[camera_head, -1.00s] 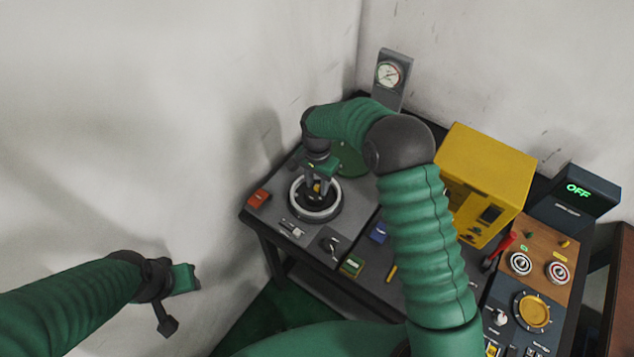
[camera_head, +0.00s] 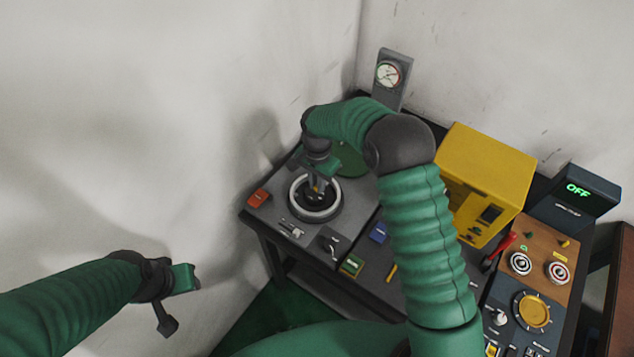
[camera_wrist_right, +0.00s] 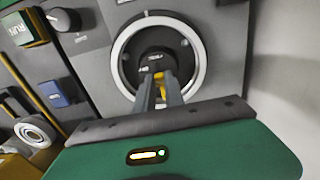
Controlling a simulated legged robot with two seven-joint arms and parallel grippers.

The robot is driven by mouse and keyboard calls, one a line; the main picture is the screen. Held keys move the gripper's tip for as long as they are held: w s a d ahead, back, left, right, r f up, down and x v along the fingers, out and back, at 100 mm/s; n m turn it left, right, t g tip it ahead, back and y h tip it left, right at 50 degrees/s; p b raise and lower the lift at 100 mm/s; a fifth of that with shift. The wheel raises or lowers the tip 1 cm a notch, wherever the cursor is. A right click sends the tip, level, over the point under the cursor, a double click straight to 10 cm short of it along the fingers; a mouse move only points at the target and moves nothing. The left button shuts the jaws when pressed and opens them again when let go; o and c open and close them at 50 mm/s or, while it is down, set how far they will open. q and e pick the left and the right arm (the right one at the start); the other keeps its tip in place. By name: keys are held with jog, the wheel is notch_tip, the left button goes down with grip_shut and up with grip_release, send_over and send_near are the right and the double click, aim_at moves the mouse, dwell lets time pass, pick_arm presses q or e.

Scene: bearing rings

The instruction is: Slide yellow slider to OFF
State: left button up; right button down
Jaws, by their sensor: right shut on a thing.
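A small yellow piece (camera_wrist_right: 159,76), which looks like the yellow slider, sits at the dark hub inside a pale ring (camera_wrist_right: 202,58) in the right wrist view. My right gripper (camera_wrist_right: 160,88) is shut on it, with both fingers pointing into the ring. In the head view, the right gripper (camera_head: 316,186) reaches down into the same ring on the left part of the bench. The fingers hide most of the slider, and I cannot read its position. My left gripper (camera_head: 185,278) hangs away from the bench at lower left; its jaws are unclear.
A display (camera_head: 578,190) at the right reads OFF. A yellow box (camera_head: 490,170) stands at the back, with a gauge (camera_head: 389,75) behind the bench. A red lever (camera_head: 501,246) and a yellow dial (camera_head: 534,312) are at the right. My right arm covers the bench's middle.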

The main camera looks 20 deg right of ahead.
aim_at(312, 195)
jog(key=shift+a+r, duration=0.15)
dwell(0.5)
jog(key=shift+s+a, duration=0.55)
jog(key=shift+a, duration=0.2)
jog(key=c, duration=1.4)
grip_release()
jog(key=shift+s+a, duration=0.1)
jog(key=shift+r, duration=0.4)
notch_tip(312, 195, up, 16)
jog(key=shift+f, duration=0.1)
